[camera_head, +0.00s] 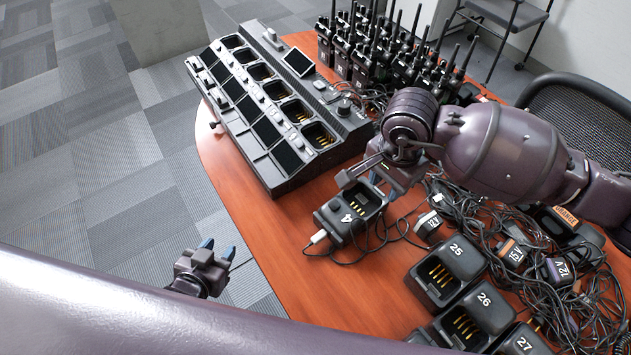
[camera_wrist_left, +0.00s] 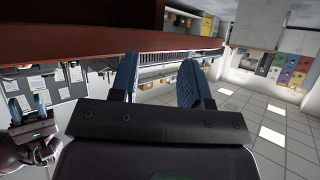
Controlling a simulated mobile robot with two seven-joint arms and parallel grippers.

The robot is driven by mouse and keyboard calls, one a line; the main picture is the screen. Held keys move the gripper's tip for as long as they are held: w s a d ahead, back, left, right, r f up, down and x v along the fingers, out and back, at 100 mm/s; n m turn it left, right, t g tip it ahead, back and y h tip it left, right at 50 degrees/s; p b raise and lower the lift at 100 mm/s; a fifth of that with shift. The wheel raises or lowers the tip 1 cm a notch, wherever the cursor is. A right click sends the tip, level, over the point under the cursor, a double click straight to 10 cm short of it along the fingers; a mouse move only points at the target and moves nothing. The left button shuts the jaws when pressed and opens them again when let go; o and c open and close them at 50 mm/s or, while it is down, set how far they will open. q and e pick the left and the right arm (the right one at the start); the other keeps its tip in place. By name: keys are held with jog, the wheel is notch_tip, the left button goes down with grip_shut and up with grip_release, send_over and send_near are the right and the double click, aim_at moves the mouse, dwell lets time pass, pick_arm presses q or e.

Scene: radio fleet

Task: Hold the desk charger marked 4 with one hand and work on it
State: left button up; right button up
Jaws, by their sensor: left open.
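The black desk charger marked 4 (camera_head: 345,217) is on the wooden table in the head view, a white cable plug at its near left corner. Its open slot shows metal contacts. My right gripper (camera_head: 372,178) is at the charger's far end, fingers close to its sides; whether they grip it is hidden. The right gripper also appears at the left of the left wrist view (camera_wrist_left: 28,106). My left gripper (camera_head: 222,254) is open and empty, off the table's left edge, apart from the charger. Its blue fingers (camera_wrist_left: 160,80) show in the left wrist view with nothing between them.
A large multi-slot charger (camera_head: 280,110) stands behind on the table (camera_head: 300,290). Several radios (camera_head: 390,50) stand at the back. Chargers 25 (camera_head: 447,272), 26 (camera_head: 475,318) and 27 (camera_head: 522,343) and tangled cables (camera_head: 590,310) fill the right. The table's front left is clear.

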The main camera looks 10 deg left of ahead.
aim_at(378, 209)
pick_arm(q)
jog(key=w+d+r+t+h, duration=0.1)
jog(key=w+d+r, duration=0.1)
jog(key=w+d+r+m+t+h, duration=0.1)
jog(key=d+r, duration=0.2)
jog(key=w+d+r+m+t+h, duration=0.1)
jog(key=w+d+r+h, duration=0.1)
jog(key=r, duration=0.1)
jog(key=shift+w+d, duration=0.2)
jog(key=shift+w, duration=0.1)
jog(key=s+d+r+m+g+h, duration=0.3)
jog(key=d+r+m+g+h, duration=0.3)
jog(key=d+m+g+h, duration=0.3)
jog(key=s+d+r+m+g+h, duration=0.3)
jog(key=d+r+m+g+h, duration=0.3)
jog(key=d+m+g, duration=0.45)
pick_arm(e)
jog(key=shift+f, duration=0.5)
pick_arm(q)
jog(key=w+a+f+m+y, duration=0.4)
jog(key=w+a+f+y, duration=0.3)
jog(key=y, duration=0.8)
jog(key=w+a, duration=0.3)
jog(key=w, duration=0.1)
jog(key=shift+w+a, duration=0.2)
jog(key=shift+w, duration=0.05)
pick_arm(e)
notch_tip(378, 209, down, 10)
jog(key=shift+r, duration=0.1)
